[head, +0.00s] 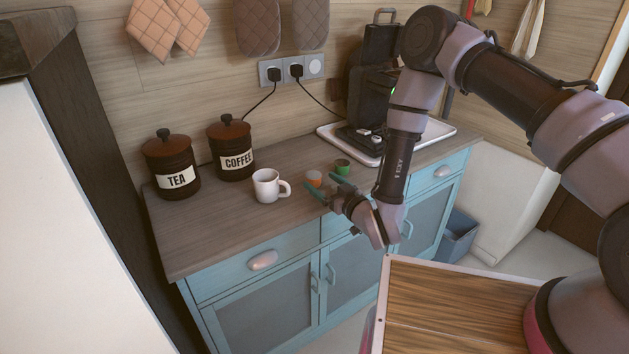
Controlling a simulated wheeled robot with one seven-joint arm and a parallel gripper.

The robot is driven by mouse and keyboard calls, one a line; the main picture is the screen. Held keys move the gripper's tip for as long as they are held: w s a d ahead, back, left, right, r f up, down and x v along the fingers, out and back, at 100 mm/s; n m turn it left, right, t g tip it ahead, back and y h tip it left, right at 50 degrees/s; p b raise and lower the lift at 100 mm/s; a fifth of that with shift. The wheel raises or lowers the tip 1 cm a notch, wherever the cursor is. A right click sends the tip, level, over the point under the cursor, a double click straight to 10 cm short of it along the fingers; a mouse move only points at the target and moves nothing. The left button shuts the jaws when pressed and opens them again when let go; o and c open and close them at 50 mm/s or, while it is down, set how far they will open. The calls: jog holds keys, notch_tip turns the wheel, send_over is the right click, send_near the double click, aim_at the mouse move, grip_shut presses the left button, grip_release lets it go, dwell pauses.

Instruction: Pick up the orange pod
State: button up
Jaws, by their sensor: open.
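The orange pod (314,178) is a small pod with an orange and white surface, sitting on the wooden countertop (215,222) near its front edge. A green pod (342,166) stands just to its right and a little behind. My gripper (327,188) is open, with teal fingers pointing left toward the pods. Its fingertips are close to the orange pod and appear to be at its front and right. I cannot tell whether they touch it. Part of the pod's lower side is hidden by a finger.
A white mug (267,186) stands left of the orange pod. Tea (172,166) and coffee (231,149) canisters stand farther left. A black coffee machine (372,100) stands on a white tray (437,131) behind my arm. The front left of the countertop is bare.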

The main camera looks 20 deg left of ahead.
aim_at(318, 179)
jog(key=x, duration=0.5)
jog(key=shift+w+f, duration=0.2)
jog(key=shift+c, duration=0.3)
jog(key=c, duration=1.3)
